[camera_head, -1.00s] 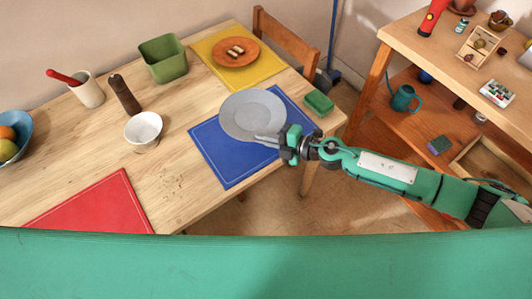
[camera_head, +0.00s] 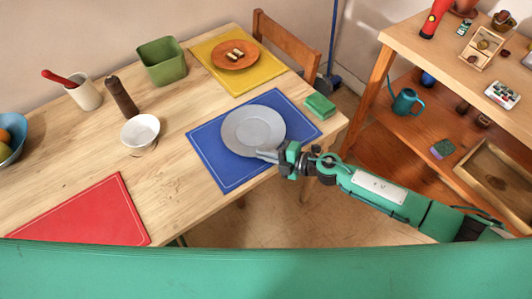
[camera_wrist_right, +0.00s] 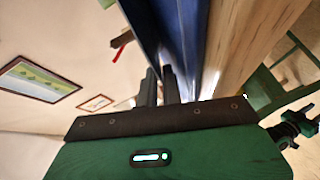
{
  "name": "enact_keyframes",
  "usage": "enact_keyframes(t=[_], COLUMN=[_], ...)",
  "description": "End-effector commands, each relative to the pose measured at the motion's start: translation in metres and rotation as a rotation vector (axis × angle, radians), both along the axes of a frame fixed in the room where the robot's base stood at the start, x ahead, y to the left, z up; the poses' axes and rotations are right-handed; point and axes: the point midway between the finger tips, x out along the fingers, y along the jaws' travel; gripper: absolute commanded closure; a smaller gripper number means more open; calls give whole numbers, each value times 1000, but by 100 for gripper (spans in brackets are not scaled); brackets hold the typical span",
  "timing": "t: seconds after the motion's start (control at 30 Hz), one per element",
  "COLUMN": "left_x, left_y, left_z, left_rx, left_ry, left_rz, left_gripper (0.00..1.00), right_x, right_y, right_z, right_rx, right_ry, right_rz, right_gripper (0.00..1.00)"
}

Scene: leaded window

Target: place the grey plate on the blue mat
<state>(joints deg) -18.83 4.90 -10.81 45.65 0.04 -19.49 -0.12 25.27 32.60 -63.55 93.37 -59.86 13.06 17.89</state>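The grey plate (camera_head: 254,128) is over the right part of the blue mat (camera_head: 214,165) in the head view, low and nearly level. I cannot tell whether its underside fully touches the mat. My right gripper (camera_head: 268,155) is at the plate's near rim, its fingers close together on that rim. In the right wrist view the two fingers (camera_wrist_right: 160,88) have only a narrow gap, with the plate seen edge-on (camera_wrist_right: 140,28) and the blue mat (camera_wrist_right: 180,35) beyond them. My left gripper is not in view.
A green sponge (camera_head: 320,105) lies right of the mat, near the table edge. A white bowl (camera_head: 140,131) and pepper mill (camera_head: 121,97) stand to the left. A yellow mat (camera_head: 208,50) with an orange plate (camera_head: 235,60) is behind; a red mat (camera_head: 88,215) is front left.

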Motion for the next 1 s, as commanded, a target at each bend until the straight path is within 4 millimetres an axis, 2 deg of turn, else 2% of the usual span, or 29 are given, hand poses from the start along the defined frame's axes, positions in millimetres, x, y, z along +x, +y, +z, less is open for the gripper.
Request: enact_keyframes(t=[0.37,0.47,0.73,1.0], left_x=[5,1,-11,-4], left_y=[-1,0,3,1], left_z=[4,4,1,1], left_rx=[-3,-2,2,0], left_ry=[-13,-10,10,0], left_rz=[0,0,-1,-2], left_gripper=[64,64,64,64], right_x=[-2,-8,-30,-45], right_y=[-4,-18,-70,-102], right_z=[4,7,19,28], right_rx=[-1,-2,-3,-1], right_ry=[3,3,3,1], right_rz=[-1,-2,-3,-1], right_gripper=[88,88,88,88])
